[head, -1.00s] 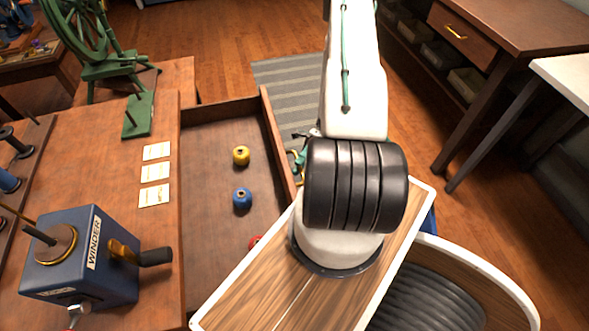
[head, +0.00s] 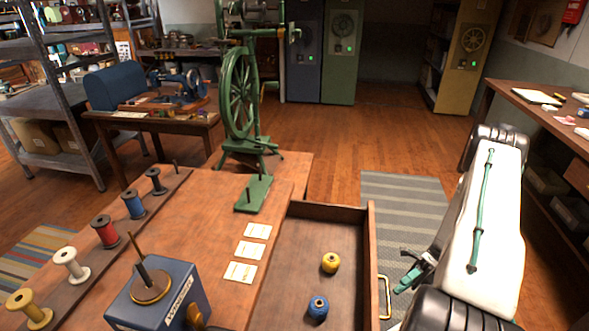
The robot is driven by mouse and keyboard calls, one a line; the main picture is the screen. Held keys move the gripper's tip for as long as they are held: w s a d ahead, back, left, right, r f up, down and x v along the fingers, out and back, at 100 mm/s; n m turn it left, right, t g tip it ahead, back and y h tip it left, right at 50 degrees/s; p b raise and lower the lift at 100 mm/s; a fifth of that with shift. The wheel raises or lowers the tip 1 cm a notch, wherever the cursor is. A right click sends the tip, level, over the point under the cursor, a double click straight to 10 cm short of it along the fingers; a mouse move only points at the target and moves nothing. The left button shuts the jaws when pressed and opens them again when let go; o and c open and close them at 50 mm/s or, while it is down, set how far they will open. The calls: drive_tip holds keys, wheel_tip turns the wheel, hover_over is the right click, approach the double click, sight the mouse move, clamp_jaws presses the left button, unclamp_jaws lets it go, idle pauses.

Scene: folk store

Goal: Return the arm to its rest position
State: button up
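My arm (head: 482,225), white with black joints and a green cable, stands folded at the right of the head view. What looks like my gripper (head: 414,274), a small green and black part, shows at the arm's left side, beside the open drawer. It is small and partly hidden by the arm, so I cannot tell whether its fingers are open or shut. No object shows in it.
The open drawer (head: 370,262) holds a yellow spool (head: 330,262) and a blue spool (head: 318,307). The workbench (head: 200,215) carries a winder (head: 160,295), cards and a rack of spools. A green spinning wheel (head: 240,95) stands behind. Striped rug and floor are clear.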

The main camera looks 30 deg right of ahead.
drive_tip(key=w+a+r+n+g+h, duration=0.1)
drive_tip(key=w+r+n+g+h, duration=0.1)
drive_tip(key=w+r+n+h, duration=0.45)
drive_tip(key=w+a+r+n+g+h, duration=0.15)
drive_tip(key=r+n, duration=0.25)
drive_tip(key=r, duration=0.6)
drive_tip(key=w+a+r+n+t+h, duration=0.3)
drive_tip(key=a+r+n+h, duration=0.5)
drive_tip(key=r, duration=0.6)
drive_tip(key=s+a+r+n+t+h, duration=0.2)
drive_tip(key=s+a+r+n+t, duration=0.1)
drive_tip(key=a+r+n+t, duration=0.3)
drive_tip(key=s+a+r+n+t+h, duration=0.1)
drive_tip(key=s+a+r+n+t, duration=0.25)
drive_tip(key=a+r+n, duration=0.5)
drive_tip(key=s+f+g, duration=0.4)
drive_tip(key=s+g, duration=0.1)
drive_tip(key=s, duration=0.3)
drive_tip(key=shift+d+f, duration=0.35)
drive_tip(key=shift+s, duration=0.1)
